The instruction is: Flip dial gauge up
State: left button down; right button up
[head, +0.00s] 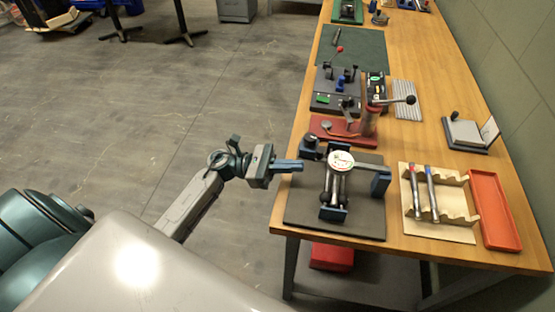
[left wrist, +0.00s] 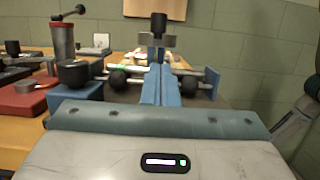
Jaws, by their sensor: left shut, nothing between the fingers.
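The dial gauge (head: 341,160) has a round white face with red and green marks. It faces up toward the head camera, above a fixture with blue ends and silver rods on a dark base plate (head: 300,213). My left gripper (head: 299,166) reaches in from the left with its blue fingers shut and empty. In the head view it is at the plate's left edge, apart from the gauge. In the left wrist view the shut fingers (left wrist: 158,86) point toward the fixture and hide part of it; the gauge face is not clear there. My right gripper is not in view.
A black knob (head: 310,141) stands on a blue block near the fingers. A red press (head: 369,121) is behind the fixture. A wooden rack (head: 446,228) with silver rods and a red tray (head: 493,210) are to the right. Floor left of the table is open.

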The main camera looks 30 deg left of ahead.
pick_arm(q)
jog(key=p+x, duration=0.1)
jog(key=x, duration=0.2)
jog(key=shift+r, duration=0.1)
jog(key=shift+d, duration=0.15)
